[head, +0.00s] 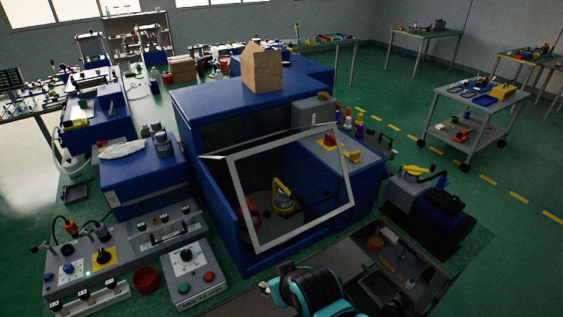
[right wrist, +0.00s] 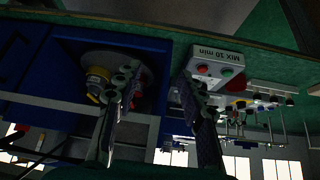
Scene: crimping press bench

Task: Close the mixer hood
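The mixer hood (head: 240,205) is a pale-framed clear panel on the front of the blue mixer (head: 215,210). It stands tilted, with a gap between it and the housing. Through it I see a round plate with a yellow-and-grey part (head: 284,197) and a red part. In the right wrist view, a pale bar (right wrist: 60,108), seemingly the hood frame, runs behind the fingers. My right gripper (right wrist: 158,76) is open and empty, facing the mixer front. In the head view a teal-and-black arm, seemingly my right, is below the hood; its fingers are mostly hidden. My left gripper is out of view.
A control box (head: 187,272) with red and green buttons stands left of the mixer, beside a red cup (head: 147,279). A cardboard box (head: 262,68) sits on top. A dark-and-grey press (head: 430,205) stands to the right. A grey tray (head: 388,262) is at the front right.

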